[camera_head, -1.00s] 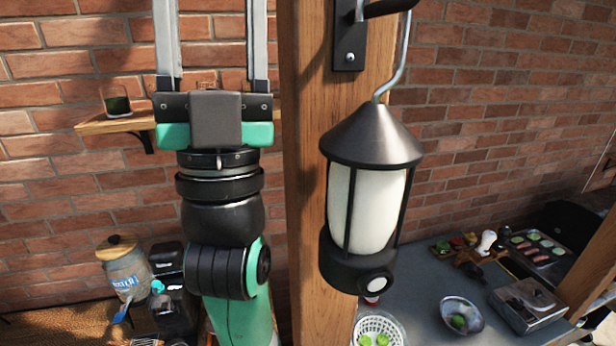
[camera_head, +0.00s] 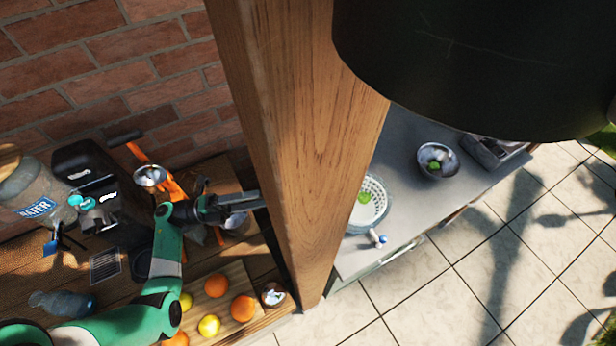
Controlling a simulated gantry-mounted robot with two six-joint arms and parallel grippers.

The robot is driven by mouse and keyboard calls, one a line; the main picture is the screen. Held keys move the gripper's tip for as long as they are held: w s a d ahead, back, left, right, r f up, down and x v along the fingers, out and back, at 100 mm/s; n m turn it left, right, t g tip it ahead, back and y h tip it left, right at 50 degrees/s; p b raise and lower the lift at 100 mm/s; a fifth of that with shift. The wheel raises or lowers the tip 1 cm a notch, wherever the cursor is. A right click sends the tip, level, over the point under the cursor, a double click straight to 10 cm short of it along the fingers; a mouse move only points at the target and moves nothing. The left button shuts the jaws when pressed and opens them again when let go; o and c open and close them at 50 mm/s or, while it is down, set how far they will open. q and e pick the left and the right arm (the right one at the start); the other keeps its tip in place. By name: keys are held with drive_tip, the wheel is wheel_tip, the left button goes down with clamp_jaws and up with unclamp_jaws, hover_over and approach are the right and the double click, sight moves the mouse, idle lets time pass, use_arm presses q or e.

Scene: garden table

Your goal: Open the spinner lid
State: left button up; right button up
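A round white slotted basket (camera_head: 376,190), which looks like the spinner, stands on the grey counter just right of the wooden post. A green item (camera_head: 364,197) shows inside it. The post hides its left side, and I cannot make out a lid. My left gripper (camera_head: 254,200) is left of the post, above the wooden shelf, with its fingers pointing right toward the post. The post separates it from the basket in this view. I cannot tell whether its fingers are apart. My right gripper is not in view.
The thick wooden post (camera_head: 295,130) and a large dark lantern (camera_head: 470,60) block much of the view. A metal bowl (camera_head: 437,160) stands right of the basket. Oranges (camera_head: 242,308) and lemons lie on a board at lower left, near a water jar (camera_head: 30,190). The tiled floor is clear.

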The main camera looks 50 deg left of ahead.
use_arm(q)
drive_tip(key=p+x, duration=0.2)
drive_tip(key=x, duration=0.9)
drive_tip(key=shift+w+d+r, duration=0.15)
drive_tip(key=shift+d+r, duration=0.05)
drive_tip(key=shift+d, duration=0.15)
clamp_jaws()
drive_tip(key=shift+p, duration=0.3)
idle(0.6)
